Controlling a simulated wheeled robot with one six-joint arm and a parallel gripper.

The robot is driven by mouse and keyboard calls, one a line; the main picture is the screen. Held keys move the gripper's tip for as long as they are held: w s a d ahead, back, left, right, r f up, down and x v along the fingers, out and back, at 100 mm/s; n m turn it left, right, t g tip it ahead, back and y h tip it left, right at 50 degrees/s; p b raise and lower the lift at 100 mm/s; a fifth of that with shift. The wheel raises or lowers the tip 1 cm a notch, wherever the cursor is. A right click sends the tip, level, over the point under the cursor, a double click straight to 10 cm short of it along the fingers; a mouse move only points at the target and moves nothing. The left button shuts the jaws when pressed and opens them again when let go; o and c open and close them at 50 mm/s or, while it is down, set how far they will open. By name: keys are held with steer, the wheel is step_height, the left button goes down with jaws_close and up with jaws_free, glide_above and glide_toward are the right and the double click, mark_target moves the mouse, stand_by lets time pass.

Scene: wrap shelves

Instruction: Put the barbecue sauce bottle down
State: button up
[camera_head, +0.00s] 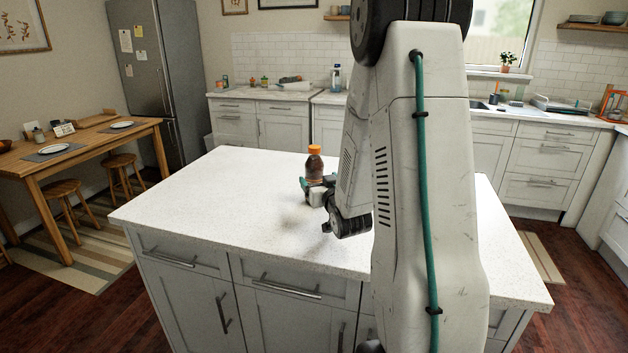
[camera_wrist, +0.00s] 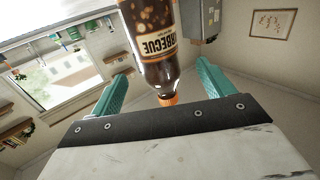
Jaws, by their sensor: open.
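The barbecue sauce bottle (camera_head: 314,166) is dark brown with an orange cap. It is upright at the white island top, and the gripper hides its base. In the wrist view the bottle (camera_wrist: 158,42) shows its "BARBECUE" label, with its cap towards the palm. My gripper (camera_head: 309,184) is low over the island at the bottle. In the wrist view the teal fingers of my gripper (camera_wrist: 162,72) are open, one on each side of the bottle, with a visible gap to each.
The white island top (camera_head: 215,205) is bare to the left of the bottle. A wooden table (camera_head: 90,150) with stools stands at the left. Back counters (camera_head: 275,95) hold several small items, and a fridge (camera_head: 155,70) stands at the back left.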

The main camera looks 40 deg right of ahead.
steer(key=x, duration=0.7)
steer(key=shift+w+d+r, duration=0.2)
steer(key=shift+w+r, duration=0.15)
steer(key=shift+r, duration=0.05)
steer(key=c, duration=1.5)
